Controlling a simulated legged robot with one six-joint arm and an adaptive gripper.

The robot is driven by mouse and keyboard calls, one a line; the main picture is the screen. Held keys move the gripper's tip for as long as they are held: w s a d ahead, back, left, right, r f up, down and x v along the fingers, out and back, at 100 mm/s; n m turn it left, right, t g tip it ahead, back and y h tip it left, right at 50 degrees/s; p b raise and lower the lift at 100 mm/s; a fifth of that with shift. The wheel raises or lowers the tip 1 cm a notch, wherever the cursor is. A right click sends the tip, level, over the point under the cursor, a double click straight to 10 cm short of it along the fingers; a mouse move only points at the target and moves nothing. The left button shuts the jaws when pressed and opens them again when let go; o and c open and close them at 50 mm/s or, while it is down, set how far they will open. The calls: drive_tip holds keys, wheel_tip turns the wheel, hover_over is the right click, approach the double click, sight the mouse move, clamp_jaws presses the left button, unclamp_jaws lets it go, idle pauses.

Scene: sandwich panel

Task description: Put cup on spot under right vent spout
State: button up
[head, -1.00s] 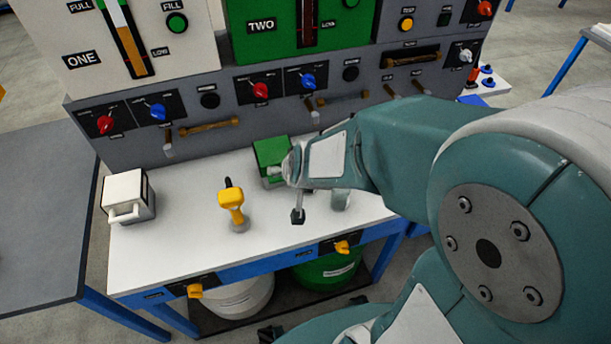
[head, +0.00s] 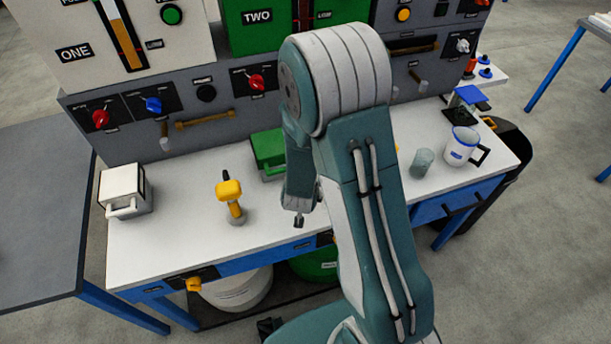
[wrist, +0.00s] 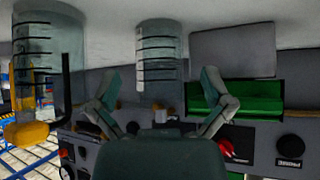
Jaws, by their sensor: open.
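My gripper (head: 299,219) is low over the bench front, well left of the cup and mostly hidden by my arm. The wrist view shows its two fingers (wrist: 160,101) spread apart, with nothing between them. A short spout (head: 417,82) hangs from the panel at right, and another (head: 164,138) at left. The spot is not discernible.
A green box (head: 268,150) stands behind my gripper. A yellow-handled tool (head: 230,198) and a white box (head: 126,192) stand to the left. A blue-topped stand (head: 464,105) is behind the cup. The bench front has protruding yellow knobs (head: 193,284).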

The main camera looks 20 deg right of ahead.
drive_tip(key=shift+x, duration=3)
drive_tip(key=shift+w+r, duration=0.1)
drive_tip(key=shift+r, duration=0.1)
drive_tip(key=c, duration=1.1)
drive_tip(key=shift+d, duration=0.1)
drive_tip(key=shift+c, duration=0.2)
